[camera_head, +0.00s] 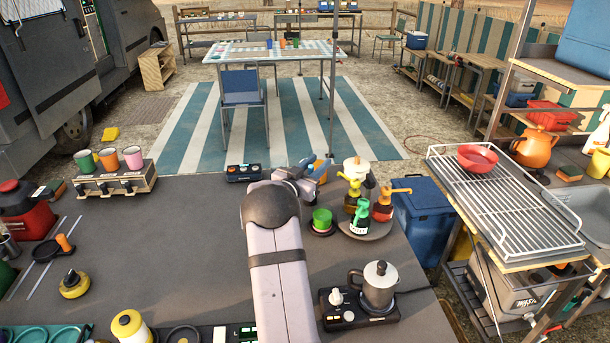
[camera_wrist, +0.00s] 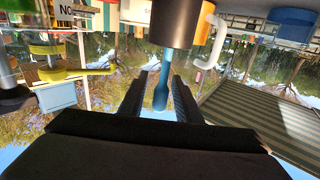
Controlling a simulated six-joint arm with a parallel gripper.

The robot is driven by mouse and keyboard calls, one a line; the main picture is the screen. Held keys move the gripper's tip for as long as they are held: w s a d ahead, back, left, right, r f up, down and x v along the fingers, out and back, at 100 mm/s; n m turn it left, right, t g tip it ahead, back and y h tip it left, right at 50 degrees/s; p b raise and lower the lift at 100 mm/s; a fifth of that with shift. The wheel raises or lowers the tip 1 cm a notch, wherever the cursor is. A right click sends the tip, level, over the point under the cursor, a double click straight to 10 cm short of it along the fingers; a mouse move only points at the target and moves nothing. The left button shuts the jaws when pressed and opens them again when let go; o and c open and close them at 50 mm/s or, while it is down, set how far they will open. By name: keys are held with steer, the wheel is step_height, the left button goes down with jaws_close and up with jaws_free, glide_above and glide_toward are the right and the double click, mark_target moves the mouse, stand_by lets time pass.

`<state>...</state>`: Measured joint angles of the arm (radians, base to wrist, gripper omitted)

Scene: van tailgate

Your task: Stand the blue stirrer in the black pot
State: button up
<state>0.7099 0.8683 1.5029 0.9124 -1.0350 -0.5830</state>
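The wrist view is upside down. In it, the blue stirrer (camera_wrist: 162,92) reaches out from the rim of a dark, near-black cylindrical pot (camera_wrist: 175,22). Its other end is hidden by the pot, so I cannot see how deep it sits. My gripper (camera_wrist: 159,82) has its two fingers apart, one on each side of the stirrer, with a gap showing on both sides. In the head view my gripper (camera_head: 308,172) is at the far edge of the grey worktop, and it hides the pot there.
An orange mug (camera_wrist: 204,36) with a white handle is close behind the pot. A round stand with colourful pump bottles (camera_head: 383,207) and a green cup (camera_head: 322,218) are just right of my gripper. A moka pot (camera_head: 378,285) stands nearer. The worktop's middle left (camera_head: 180,230) is clear.

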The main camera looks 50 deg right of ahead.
steer(key=s+a+b, duration=0.1)
steer(key=a, duration=1)
steer(key=shift+s+a, duration=0.15)
steer(key=shift+a, duration=0.15)
